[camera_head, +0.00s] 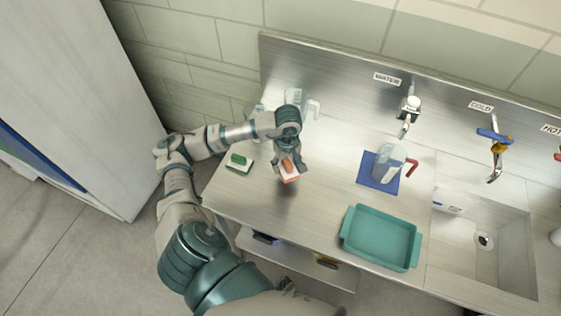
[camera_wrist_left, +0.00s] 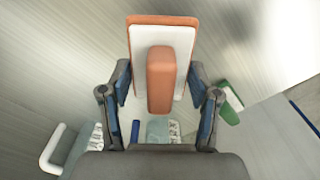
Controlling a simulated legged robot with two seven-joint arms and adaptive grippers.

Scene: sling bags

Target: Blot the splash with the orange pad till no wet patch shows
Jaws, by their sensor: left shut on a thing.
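The orange pad (camera_head: 291,178) has a white backing plate and an orange grip block; it also shows large in the left wrist view (camera_wrist_left: 138,40). My left gripper (camera_head: 288,164) is shut on the pad's grip block, with a finger on each side in the left wrist view (camera_wrist_left: 160,88). The pad is over the left part of the steel counter (camera_head: 325,175), with a dark shadow below it. I cannot tell whether it touches the counter. I cannot make out the splash in either view; the pad and arm hide part of the counter. My right gripper is not in view.
A green-and-white pad (camera_head: 239,162) lies left of the gripper. Clear containers (camera_head: 309,106) stand behind the arm. A jug with a red handle (camera_head: 386,162) stands on a blue mat (camera_head: 370,184). A teal tray (camera_head: 380,236) sits at the front edge, left of the sink (camera_head: 480,215).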

